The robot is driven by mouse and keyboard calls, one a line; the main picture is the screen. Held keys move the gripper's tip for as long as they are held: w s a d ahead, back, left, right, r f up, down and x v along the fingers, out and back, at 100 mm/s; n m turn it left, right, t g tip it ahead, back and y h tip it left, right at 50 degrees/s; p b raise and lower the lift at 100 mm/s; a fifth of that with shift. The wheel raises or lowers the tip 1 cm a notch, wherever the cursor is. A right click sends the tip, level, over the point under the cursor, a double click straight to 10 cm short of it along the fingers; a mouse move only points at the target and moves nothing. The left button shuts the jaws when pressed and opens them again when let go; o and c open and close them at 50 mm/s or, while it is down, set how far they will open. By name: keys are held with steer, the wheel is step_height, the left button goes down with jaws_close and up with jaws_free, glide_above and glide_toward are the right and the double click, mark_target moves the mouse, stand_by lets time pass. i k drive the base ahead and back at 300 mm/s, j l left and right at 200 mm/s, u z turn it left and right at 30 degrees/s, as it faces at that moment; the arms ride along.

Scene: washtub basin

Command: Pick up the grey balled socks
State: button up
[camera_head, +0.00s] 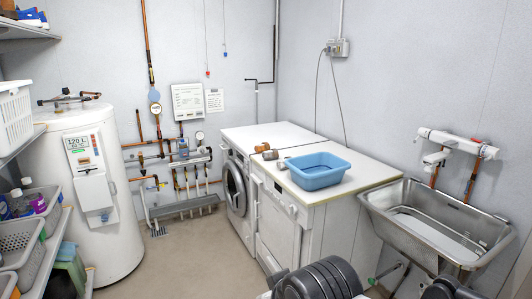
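A small greyish rounded thing (281,165) lies on the white top of the front machine, just left of the blue basin. It may be the grey balled socks, but it is too small to be sure. Dark ribbed parts of my arm show at the bottom edge, well in front of the machines. My gripper's fingertips cannot be made out.
The blue basin (319,170) stands on the front machine's top (352,187). Small brown things (262,147) lie behind the greyish one. A steel sink (398,222) is to the right. A white tank (120,225) and loaded shelves are on the left. The middle floor (190,255) is clear.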

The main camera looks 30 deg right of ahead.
mark_target(273, 154)
steer(key=i+j+z, duration=0.15)
steer(key=i, duration=0.45)
steer(key=i+j+z, duration=0.15)
steer(key=i, duration=0.45)
steer(key=i+j+z, duration=0.15)
steer(key=i, duration=0.4)
steer(key=i+j+z, duration=0.15)
steer(key=i+j, duration=0.2)
steer(key=i, duration=0.25)
steer(key=i+j+z, duration=0.15)
steer(key=i+j, duration=0.2)
steer(key=i, duration=0.2)
